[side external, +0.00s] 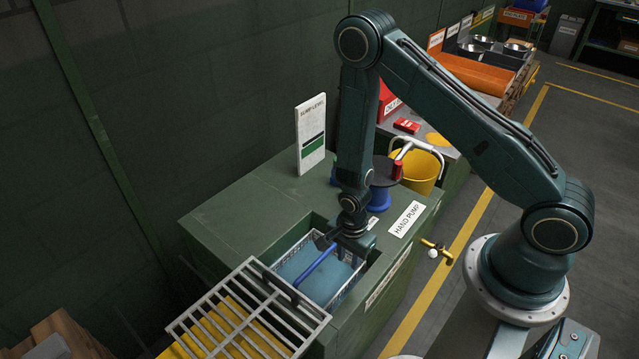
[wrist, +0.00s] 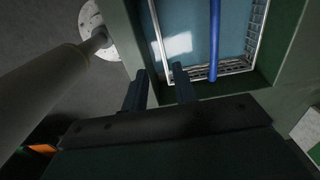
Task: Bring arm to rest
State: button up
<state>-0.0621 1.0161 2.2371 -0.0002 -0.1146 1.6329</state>
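The fingertips overlap the edge of the pit's wire-mesh basket (wrist: 246,64). A blue hose or rod (wrist: 214,42) runs inside the basket, to the right of the fingers and apart from them. In the side view the blue hose (side external: 314,267) slants over the blue water (side external: 296,264). My arm is bent, elbow high.
A metal grate (side external: 248,310) lies at the pit's left, over something yellow. A white level board (side external: 310,132), a blue-based spool (side external: 382,187) and a yellow bucket (side external: 416,168) stand behind. A brass tap (side external: 436,249) juts from the right. The bench's left top is clear.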

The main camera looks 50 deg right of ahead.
notch_tip(320, 180, up, 26)
jog(key=w+n+t, duration=0.2)
jog(key=n+t, duration=0.1)
jog(key=n, duration=0.5)
jog(key=s+d+r+n+t, duration=0.2)
jog(key=s+r+n, duration=0.8)
jog(key=s+r, duration=0.6)
jog(key=shift+s+r+t, duration=0.2)
jog(key=shift+r+t, duration=0.1)
jog(key=shift+r, duration=0.2)
jog(key=shift+c, duration=0.2)
